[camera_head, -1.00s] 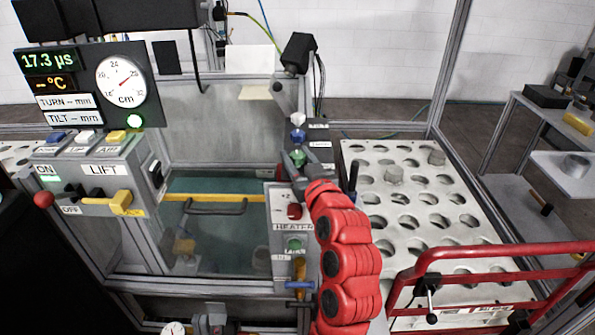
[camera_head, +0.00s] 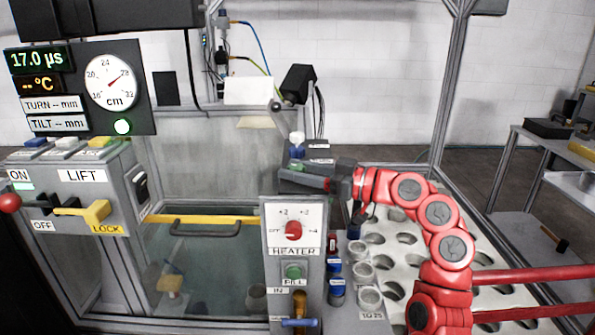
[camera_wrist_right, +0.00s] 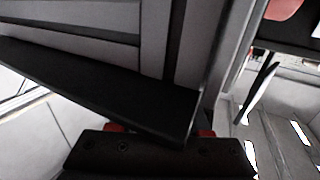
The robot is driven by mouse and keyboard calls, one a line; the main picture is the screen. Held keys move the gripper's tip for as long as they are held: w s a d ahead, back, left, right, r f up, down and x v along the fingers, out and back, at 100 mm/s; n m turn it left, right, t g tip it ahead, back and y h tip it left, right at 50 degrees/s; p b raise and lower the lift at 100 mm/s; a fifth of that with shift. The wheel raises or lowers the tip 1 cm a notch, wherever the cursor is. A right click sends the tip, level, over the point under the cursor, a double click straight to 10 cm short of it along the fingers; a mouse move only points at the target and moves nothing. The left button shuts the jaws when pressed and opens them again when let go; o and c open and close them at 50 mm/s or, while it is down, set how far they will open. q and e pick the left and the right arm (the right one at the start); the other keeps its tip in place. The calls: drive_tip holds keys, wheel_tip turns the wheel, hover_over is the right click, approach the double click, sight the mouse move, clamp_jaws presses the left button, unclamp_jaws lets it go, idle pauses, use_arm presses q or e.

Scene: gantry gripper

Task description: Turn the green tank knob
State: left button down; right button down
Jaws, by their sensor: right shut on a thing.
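My right gripper (camera_head: 300,180) reaches in from the right at the back end of the control strip beside the tank. Its dark fingers lie sideways there, shut, and cover most of the green tank knob, of which only a sliver of green (camera_head: 297,164) shows at their upper edge. The knob's turn angle is hidden. In the right wrist view, dark and grey surfaces fill the picture close up, and the green knob does not show. My left gripper is not in view.
A white and a blue knob (camera_head: 297,144) stand just behind the fingers. The red heater knob (camera_head: 293,230) and green fill button (camera_head: 293,271) are in front. The glass tank (camera_head: 200,255) is left. A holed white rack (camera_head: 410,262) and small jars (camera_head: 369,300) are right.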

drive_tip(key=shift+r+n+g+y, duration=0.15)
drive_tip(key=shift+n+g+y, duration=0.15)
drive_tip(key=shift+n+g, duration=0.35)
drive_tip(key=shift+c, duration=1.9)
unclamp_jaws()
drive_tip(key=v, duration=1.7)
drive_tip(key=shift+d, duration=0.25)
drive_tip(key=shift+w, duration=0.1)
